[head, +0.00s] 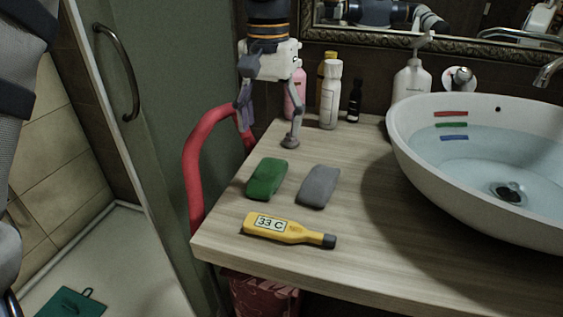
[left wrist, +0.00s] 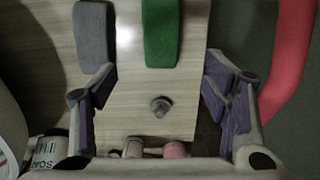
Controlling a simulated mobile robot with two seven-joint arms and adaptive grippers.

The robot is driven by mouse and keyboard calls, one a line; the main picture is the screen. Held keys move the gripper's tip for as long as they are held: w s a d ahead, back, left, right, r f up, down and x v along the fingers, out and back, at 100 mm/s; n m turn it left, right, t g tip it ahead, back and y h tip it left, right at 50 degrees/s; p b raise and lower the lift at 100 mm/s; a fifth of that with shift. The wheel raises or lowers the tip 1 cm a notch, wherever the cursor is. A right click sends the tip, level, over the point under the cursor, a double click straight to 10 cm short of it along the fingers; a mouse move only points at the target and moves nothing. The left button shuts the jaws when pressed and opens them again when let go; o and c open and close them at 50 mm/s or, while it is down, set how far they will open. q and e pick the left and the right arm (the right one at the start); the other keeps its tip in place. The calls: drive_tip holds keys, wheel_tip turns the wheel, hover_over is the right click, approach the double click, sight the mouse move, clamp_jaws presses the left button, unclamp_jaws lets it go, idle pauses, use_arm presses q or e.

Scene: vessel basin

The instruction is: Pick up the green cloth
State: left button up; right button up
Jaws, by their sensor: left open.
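The green cloth (head: 266,179) is a thick, rounded block lying flat on the wooden counter, left of a similar grey block (head: 318,186). In the left wrist view the green cloth (left wrist: 161,32) is at the top, partly cut off by the frame edge. My left gripper (head: 270,108) points down above the back left of the counter, behind the green cloth and apart from it. Its fingers are spread with nothing between them, and they also show in the left wrist view (left wrist: 158,88). My right gripper is not in view.
A yellow bottle-shaped thermometer (head: 284,229) lies in front of the blocks. A white basin (head: 405,150) with water stands right. A small grey knob (head: 290,142) is behind the cloth. Bottles (head: 330,95) line the back. A red rail (head: 196,165) curves at the left edge.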

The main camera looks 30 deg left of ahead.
sight(268, 169)
use_arm(q)
drive_tip(key=f, duration=0.3)
drive_tip(key=s+f, duration=0.1)
drive_tip(key=f, duration=0.5)
drive_tip(key=shift+s+d, duration=0.1)
drive_tip(key=shift+s, duration=0.3)
drive_tip(key=shift+f, duration=0.45)
drive_tip(key=shift+w, duration=0.1)
drive_tip(key=c, duration=1.1)
